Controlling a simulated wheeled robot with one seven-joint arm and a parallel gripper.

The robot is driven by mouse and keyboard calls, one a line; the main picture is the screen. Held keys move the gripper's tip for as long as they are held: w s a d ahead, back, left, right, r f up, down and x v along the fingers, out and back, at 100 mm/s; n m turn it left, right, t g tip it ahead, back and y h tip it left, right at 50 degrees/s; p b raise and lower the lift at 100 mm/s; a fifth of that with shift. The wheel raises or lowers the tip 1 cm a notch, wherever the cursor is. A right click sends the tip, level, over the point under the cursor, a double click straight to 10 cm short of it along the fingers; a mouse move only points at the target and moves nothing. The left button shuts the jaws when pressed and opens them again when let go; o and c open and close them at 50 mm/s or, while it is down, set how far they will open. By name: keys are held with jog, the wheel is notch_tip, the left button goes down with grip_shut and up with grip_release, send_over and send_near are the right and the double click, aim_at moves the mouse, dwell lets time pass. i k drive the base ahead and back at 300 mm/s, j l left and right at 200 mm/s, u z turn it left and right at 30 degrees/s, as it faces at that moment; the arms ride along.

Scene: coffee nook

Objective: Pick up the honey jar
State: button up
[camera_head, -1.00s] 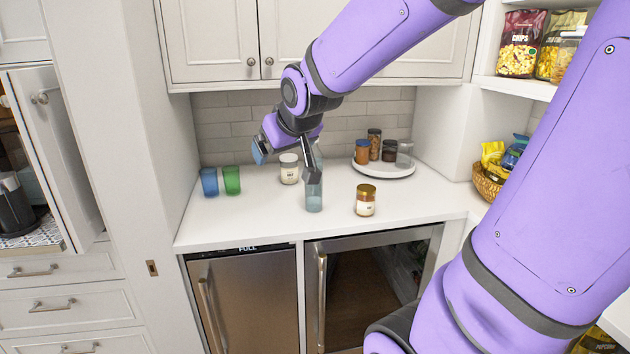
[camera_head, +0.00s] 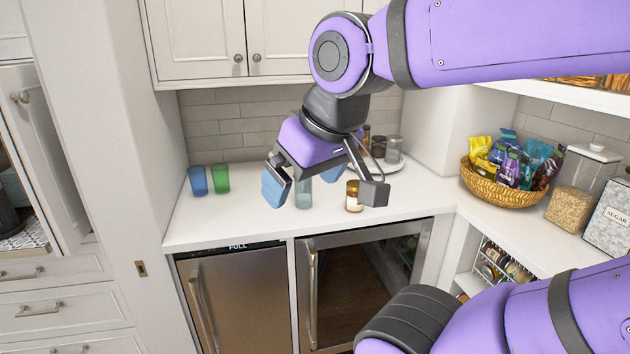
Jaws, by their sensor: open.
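A small jar with a gold lid and pale label (camera_head: 353,200) stands upright on the white counter, left of the dark-fronted cooler's right end; it appears to be the honey jar, though its label is unreadable. Part of it is hidden behind my gripper's bracket. My gripper (camera_head: 304,184) is open, its blue-padded fingers pointing down, in front of and above the counter, left of the jar in the picture. Nothing shows between the fingers as held. A clear bluish bottle (camera_head: 303,196) stands behind the gripper, partly hidden.
A blue cup (camera_head: 198,181) and green cup (camera_head: 221,179) stand at the counter's left. A round white tray (camera_head: 392,167) with several jars is behind. A snack basket (camera_head: 500,190), a grain container (camera_head: 577,195) and a sugar canister (camera_head: 607,220) are on the right. Front counter is clear.

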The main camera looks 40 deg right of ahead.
aim_at(352, 205)
jog(key=z, duration=1.3)
jog(key=i+l+z, duration=0.15)
jog(key=i, duration=0.35)
jog(key=i+l+z, duration=0.1)
jog(key=i, duration=0.4)
